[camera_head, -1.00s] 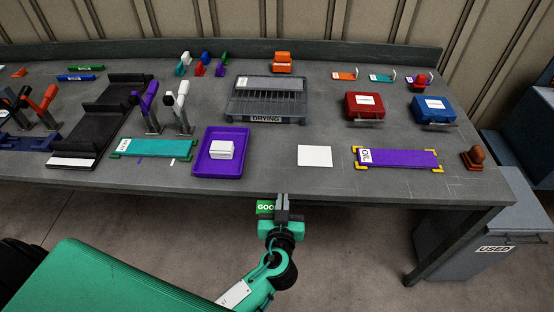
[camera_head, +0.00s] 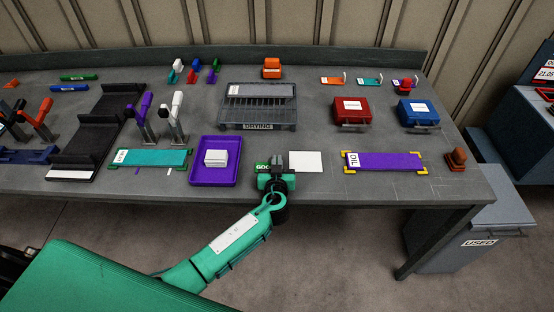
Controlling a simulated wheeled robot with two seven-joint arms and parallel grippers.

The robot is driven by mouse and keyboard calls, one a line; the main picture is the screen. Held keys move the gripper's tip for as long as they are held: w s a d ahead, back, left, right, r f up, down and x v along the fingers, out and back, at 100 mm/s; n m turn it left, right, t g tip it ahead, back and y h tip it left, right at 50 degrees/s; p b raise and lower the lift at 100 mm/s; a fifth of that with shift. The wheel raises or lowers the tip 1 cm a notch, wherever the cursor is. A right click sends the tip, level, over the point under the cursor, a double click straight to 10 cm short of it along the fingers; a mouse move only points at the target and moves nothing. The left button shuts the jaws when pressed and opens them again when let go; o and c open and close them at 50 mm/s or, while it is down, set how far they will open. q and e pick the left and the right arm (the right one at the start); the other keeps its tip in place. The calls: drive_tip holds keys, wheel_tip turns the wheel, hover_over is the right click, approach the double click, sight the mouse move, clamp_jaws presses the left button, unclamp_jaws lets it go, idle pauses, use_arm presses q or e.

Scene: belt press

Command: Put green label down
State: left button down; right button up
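The green label (camera_head: 262,167) with white lettering shows at the left side of my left gripper (camera_head: 277,165). The gripper appears shut on it, and the fingers hide part of the label. My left gripper is over the front part of the table (camera_head: 330,190), between the purple tray and a white card (camera_head: 306,161). I cannot tell whether the label touches the table. My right gripper is not in view.
The purple tray (camera_head: 195,175) holds white cards (camera_head: 216,158) just left of the gripper. A purple strip (camera_head: 390,161) with yellow corners lies to the right, a teal strip (camera_head: 155,158) to the left. The drying rack (camera_head: 258,108) stands behind.

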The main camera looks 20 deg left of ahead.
use_arm(q)
drive_tip(key=shift+w, duration=0.2)
drive_tip(key=shift+f, duration=0.1)
drive_tip(key=shift+s, duration=0.1)
drive_tip(key=shift+f, duration=0.25)
drive_tip(key=c, duration=1.6)
unclamp_jaws()
drive_tip(key=shift+r, duration=0.1)
